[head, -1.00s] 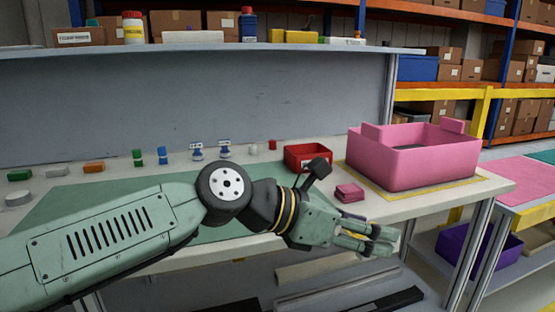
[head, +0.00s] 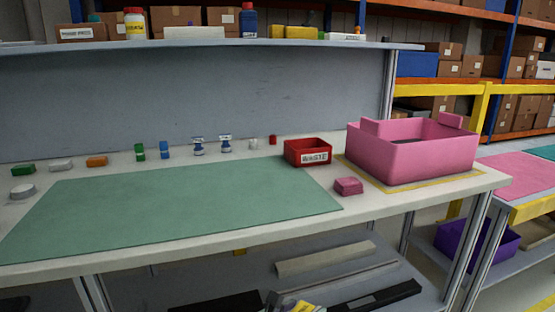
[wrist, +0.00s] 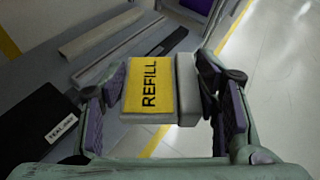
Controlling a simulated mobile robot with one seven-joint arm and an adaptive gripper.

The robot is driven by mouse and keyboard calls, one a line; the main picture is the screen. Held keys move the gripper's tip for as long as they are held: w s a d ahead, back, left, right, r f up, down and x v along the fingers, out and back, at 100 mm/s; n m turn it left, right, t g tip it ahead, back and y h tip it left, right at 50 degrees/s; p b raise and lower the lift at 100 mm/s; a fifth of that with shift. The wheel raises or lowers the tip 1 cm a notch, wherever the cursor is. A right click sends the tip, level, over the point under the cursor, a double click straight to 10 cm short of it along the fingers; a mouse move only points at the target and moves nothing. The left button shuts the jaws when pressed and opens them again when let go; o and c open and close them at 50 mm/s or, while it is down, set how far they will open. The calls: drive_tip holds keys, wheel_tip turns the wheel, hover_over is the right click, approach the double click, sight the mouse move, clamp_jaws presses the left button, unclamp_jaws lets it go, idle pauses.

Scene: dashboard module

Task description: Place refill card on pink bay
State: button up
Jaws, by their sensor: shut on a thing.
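My gripper (wrist: 162,95) is shut on the yellow refill card (wrist: 150,85), marked REFILL, in the wrist view. A pale grey block sits between the card and the right finger; I cannot tell if it belongs to the card. In the head view only a yellow bit of the card (head: 303,306) shows at the bottom edge, in front of the bench and below its top. Two pink places could be the pink bay: the large pink bin (head: 415,158) at the bench's right end, and a pink mat (head: 522,171) on a side table at far right.
The bench has a green mat (head: 180,205), a red WASTE bin (head: 307,152), a small pink block (head: 348,186) and several small items along the back. The lower shelf (head: 250,272) holds bars and dark boxes. A purple bin (head: 478,245) is under the side table.

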drive_tip(key=w+a+f+n+t+y+p, duration=0.1)
drive_tip(key=w+a+f+n+y, duration=0.1)
drive_tip(key=f, duration=0.6)
drive_tip(key=w+a+f+n+t+y+p, duration=0.1)
drive_tip(key=w+a+f+n+y, duration=0.1)
drive_tip(key=f, duration=0.7)
drive_tip(key=shift+w+a+n+t+y, duration=0.3)
drive_tip(key=shift+a+t+y, duration=0.15)
drive_tip(key=shift+a, duration=0.35)
drive_tip(key=shift+f, duration=0.15)
